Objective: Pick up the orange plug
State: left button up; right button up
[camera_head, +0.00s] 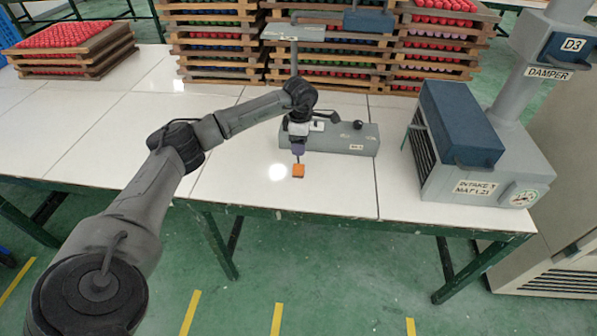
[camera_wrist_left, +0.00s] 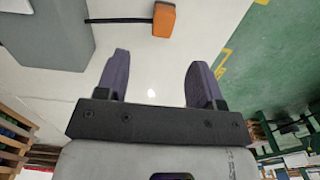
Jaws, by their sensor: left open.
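The orange plug (camera_head: 298,171) is a small block on the white tabletop near its front edge. In the left wrist view the plug (camera_wrist_left: 164,20) lies beyond my fingertips, with a dark cord (camera_wrist_left: 120,20) running from it to a grey box. My left gripper (camera_head: 298,150) is just behind the plug in the head view and covers part of the cord and box. In the left wrist view its purple fingers (camera_wrist_left: 158,65) are apart with nothing between them. The plug is outside the gap. My right gripper is not in view.
The grey box (camera_head: 350,139) stands behind the plug. A larger grey unit with a blue top (camera_head: 462,120) stands at the right. Stacked wooden trays (camera_head: 215,72) of coloured pieces line the back. The white table (camera_head: 110,130) is clear to the left.

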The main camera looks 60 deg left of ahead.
aim_at(298, 166)
pick_arm(q)
notch_tip(298, 166, down, 7)
jog(key=shift+f+b, duration=0.1)
jog(key=shift+b, duration=0.7)
jog(key=shift+s+d+f+b, duration=0.15)
jog(key=shift+f+b, duration=0.4)
jog(key=shift+f, duration=0.75)
jog(key=shift+s+f+b, duration=0.15)
jog(key=shift+f+b, duration=0.4)
jog(key=shift+f, duration=0.7)
jog(key=shift+c, duration=0.4)
